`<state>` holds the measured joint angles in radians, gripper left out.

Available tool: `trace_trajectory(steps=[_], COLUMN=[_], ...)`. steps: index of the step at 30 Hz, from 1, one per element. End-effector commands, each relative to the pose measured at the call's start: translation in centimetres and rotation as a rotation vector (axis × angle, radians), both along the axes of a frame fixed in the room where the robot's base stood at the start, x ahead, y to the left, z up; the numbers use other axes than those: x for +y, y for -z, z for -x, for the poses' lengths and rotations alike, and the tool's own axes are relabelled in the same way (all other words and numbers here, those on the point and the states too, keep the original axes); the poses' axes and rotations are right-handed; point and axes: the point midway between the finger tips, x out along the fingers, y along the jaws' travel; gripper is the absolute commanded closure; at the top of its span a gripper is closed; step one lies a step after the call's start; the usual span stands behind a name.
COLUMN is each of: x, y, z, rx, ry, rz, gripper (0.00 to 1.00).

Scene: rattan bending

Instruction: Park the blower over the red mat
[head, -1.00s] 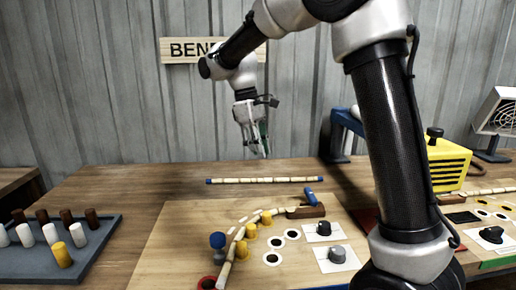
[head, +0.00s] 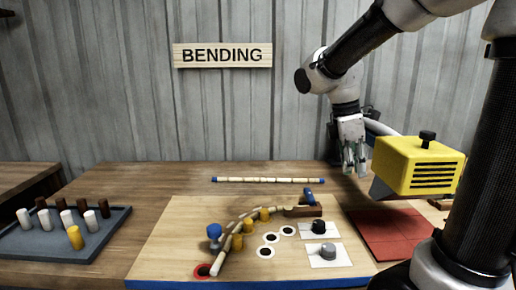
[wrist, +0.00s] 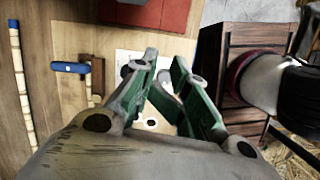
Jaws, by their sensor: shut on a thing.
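The yellow blower (head: 420,166), with black slots and a black top knob, hangs above the back part of the red mat (head: 393,237). The mat also shows at the top of the wrist view (wrist: 172,14). My gripper (head: 353,172) is just left of the blower, pointing down in the head view. In the wrist view its green-padded fingers (wrist: 166,58) are close together. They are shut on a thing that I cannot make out.
A bending board (head: 170,222) holds a curved rattan pole (head: 232,240), yellow pegs, a blue-handled clamp (head: 308,198) and two knobs. A straight rattan pole (head: 268,180) lies behind it. A peg tray (head: 65,242) is at left. Bare table lies between.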

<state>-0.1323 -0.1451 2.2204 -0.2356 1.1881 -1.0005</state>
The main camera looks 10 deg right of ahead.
Motion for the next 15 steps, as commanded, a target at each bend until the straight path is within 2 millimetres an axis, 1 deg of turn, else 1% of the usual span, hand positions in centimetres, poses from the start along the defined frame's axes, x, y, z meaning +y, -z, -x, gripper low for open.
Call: trace_trajectory(steps=[1, 3, 6, 10, 15], x=[-1.4, -3.1, -5.0, -6.7, -7.8], y=[0.0, 0.0, 0.0, 0.0, 0.0], z=[0.8, 1.7, 2.6, 3.4, 3.8], rx=[-0.001, -0.001, -0.001, 0.0, 0.0], ry=[-0.013, -0.017, -0.018, -0.018, -0.022], rz=[0.0, 0.001, 0.0, 0.0, 0.0], gripper=[1.0, 1.0, 1.0, 1.0, 1.0])
